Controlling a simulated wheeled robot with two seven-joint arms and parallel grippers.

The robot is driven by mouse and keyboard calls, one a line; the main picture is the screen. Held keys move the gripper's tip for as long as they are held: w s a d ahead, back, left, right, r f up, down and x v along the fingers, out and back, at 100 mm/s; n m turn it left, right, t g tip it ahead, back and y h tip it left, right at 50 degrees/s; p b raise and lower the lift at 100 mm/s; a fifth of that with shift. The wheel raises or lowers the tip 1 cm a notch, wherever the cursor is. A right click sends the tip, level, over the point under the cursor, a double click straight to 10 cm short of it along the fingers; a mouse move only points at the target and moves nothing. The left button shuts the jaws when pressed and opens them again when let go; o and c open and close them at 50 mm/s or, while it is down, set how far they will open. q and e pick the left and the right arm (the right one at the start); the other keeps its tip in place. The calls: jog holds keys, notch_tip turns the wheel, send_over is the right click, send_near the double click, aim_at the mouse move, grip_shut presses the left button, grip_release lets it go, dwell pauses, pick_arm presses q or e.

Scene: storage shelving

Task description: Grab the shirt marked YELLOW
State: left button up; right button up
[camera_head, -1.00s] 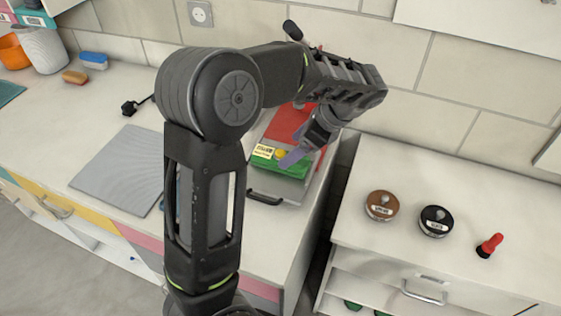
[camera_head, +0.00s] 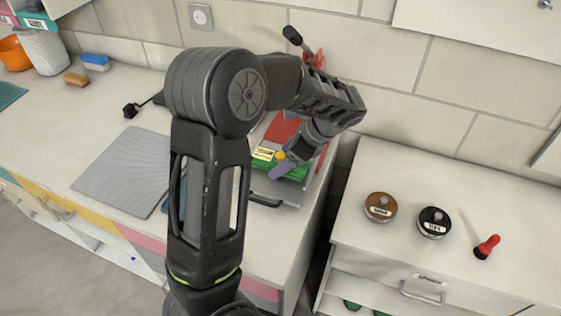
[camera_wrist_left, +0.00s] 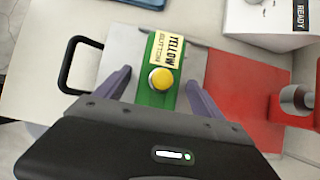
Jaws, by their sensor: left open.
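No shirt shows. A yellow label reading "YELLOW BUTTON" (camera_wrist_left: 165,50) lies on a green strip (camera_wrist_left: 150,97) beside a round yellow button (camera_wrist_left: 160,79). In the head view the label (camera_head: 264,154) and button (camera_head: 281,156) are on the counter, partly covered by my arm. My left gripper (camera_head: 287,162) is open above the green strip. In the left wrist view its two purple fingers (camera_wrist_left: 158,84) are on either side of the strip and button; whether they touch it I cannot tell. My right gripper is not in view.
A black-tipped lever (camera_head: 292,35) rises behind my arm. A grey ribbed mat (camera_head: 125,170) lies left. Brown (camera_head: 380,207) and black (camera_head: 434,221) round pieces stand on the right cabinet.

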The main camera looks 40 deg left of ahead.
pick_arm(q)
jog(key=c, duration=1.5)
